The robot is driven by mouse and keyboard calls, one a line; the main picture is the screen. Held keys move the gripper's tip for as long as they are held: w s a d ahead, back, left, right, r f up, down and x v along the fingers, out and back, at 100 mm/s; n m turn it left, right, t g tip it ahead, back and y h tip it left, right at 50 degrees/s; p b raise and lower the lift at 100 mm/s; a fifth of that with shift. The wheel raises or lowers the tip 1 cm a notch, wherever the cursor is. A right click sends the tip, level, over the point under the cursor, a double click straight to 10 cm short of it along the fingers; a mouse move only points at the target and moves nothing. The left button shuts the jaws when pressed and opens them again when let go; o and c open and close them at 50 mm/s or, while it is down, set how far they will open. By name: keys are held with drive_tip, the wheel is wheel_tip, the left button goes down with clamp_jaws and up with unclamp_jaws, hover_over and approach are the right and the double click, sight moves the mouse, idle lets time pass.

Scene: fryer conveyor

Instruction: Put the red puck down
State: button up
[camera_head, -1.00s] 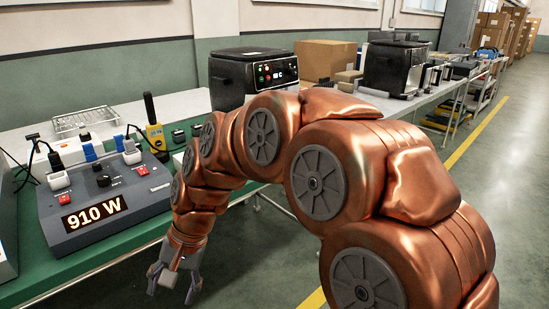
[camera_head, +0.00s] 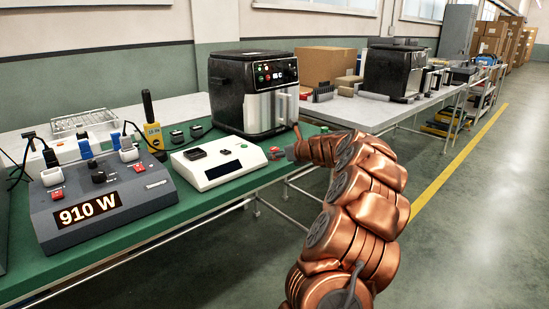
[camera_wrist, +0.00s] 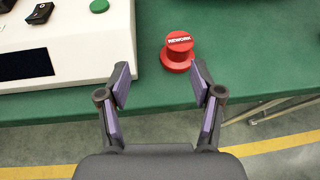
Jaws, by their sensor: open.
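The red puck (camera_wrist: 178,51), a red knob on a wider base with "REWORK" on its top, stands upright on the green table (camera_wrist: 230,85) near its front edge. In the head view the puck (camera_head: 274,154) shows small, right of the white device. My gripper (camera_wrist: 162,83) is open and empty in the wrist view, its fingers pointing toward the puck. The puck is just beyond the fingertips, nearer the right finger, and not between them. In the head view my gripper (camera_head: 288,154) is at the table's front edge, partly hidden by my arm.
A white device (camera_head: 219,162) with a dark display and green button stands left of the puck. A black air fryer (camera_head: 252,93) stands behind. A grey power box (camera_head: 100,199) reading 910 W is farther left. Green surface is bare right of the puck in the wrist view.

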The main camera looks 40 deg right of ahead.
sight(276, 149)
drive_tip(key=shift+s+d+f+m+h, duration=0.15)
drive_tip(key=shift+d+m, duration=0.1)
drive_tip(key=shift+d, duration=0.3)
drive_tip(key=shift+s+d+f+m+h, duration=0.15)
drive_tip(key=shift+d+m, duration=0.1)
drive_tip(key=shift+d, duration=0.3)
drive_tip(key=shift+w+d+f, duration=0.15)
drive_tip(key=shift+w+f, duration=0.1)
drive_tip(key=shift+w, duration=0.4)
drive_tip(key=shift+w+r+b+x, duration=0.15)
drive_tip(key=shift+b+x, duration=0.1)
drive_tip(key=shift+x, duration=0.8)
drive_tip(key=shift+r+b+x, duration=0.15)
drive_tip(key=shift+b+x, duration=0.05)
drive_tip(key=shift+x, duration=0.8)
drive_tip(key=shift+w+r+b+x, duration=0.15)
drive_tip(key=shift+b+x, duration=0.1)
drive_tip(key=shift+x, duration=0.8)
drive_tip(key=shift+s, duration=0.1)
clamp_jaws()
drive_tip(key=shift+r, duration=0.15)
